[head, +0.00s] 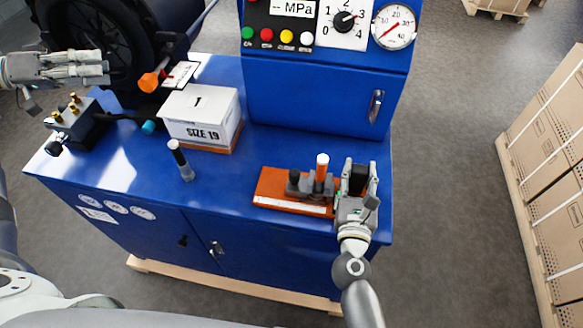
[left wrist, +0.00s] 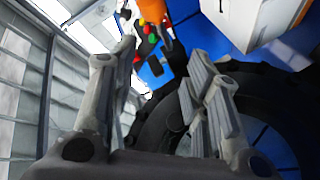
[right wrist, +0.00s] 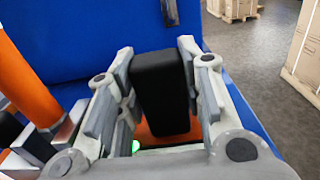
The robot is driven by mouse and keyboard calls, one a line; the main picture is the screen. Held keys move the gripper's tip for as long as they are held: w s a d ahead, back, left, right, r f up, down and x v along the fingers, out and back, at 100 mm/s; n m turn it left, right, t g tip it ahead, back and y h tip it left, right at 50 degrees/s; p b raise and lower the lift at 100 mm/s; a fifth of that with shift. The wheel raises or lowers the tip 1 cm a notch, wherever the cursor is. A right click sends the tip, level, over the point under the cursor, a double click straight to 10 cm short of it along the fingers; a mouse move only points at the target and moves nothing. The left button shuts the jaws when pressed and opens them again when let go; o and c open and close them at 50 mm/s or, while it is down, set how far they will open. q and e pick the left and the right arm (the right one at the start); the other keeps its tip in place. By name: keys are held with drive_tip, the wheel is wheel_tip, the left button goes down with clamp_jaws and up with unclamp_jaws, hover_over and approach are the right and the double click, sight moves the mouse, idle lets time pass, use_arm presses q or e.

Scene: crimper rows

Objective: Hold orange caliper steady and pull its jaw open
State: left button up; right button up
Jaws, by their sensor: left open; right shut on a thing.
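The orange caliper (head: 272,188) lies on the blue bench near its front right. It has an orange base with a pale scale strip, grey jaw parts (head: 306,186), a white-tipped orange post (head: 322,168) and a black knob. An upright black block (head: 357,178) stands at its right end. My right gripper (head: 359,172) is shut on this black block; in the right wrist view the block (right wrist: 163,90) sits between the fingers. The orange post (right wrist: 28,85) shows at left there. My left gripper (head: 104,65) is open and empty, far left, in front of the black tyre and away from the caliper.
A white box marked SIZE 19 (head: 200,117) and a dark upright tool (head: 181,160) stand mid-left on the bench. A black fitting block with brass posts (head: 73,120) is at the left end. The blue gauge cabinet (head: 310,95) rises behind. Bench between tool and caliper is clear.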

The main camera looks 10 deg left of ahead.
use_arm(q)
drive_tip(key=d+r+m+g+h, duration=0.2)
drive_tip(key=d+r+m+g, duration=0.2)
drive_tip(key=d+m, duration=0.3)
drive_tip(key=m+g+y, duration=0.4)
drive_tip(key=m+y, duration=0.7)
approach(292, 172)
drive_tip(key=x, duration=0.9)
drive_tip(key=shift+d+f, duration=0.1)
drive_tip(key=shift+d, duration=0.05)
clamp_jaws()
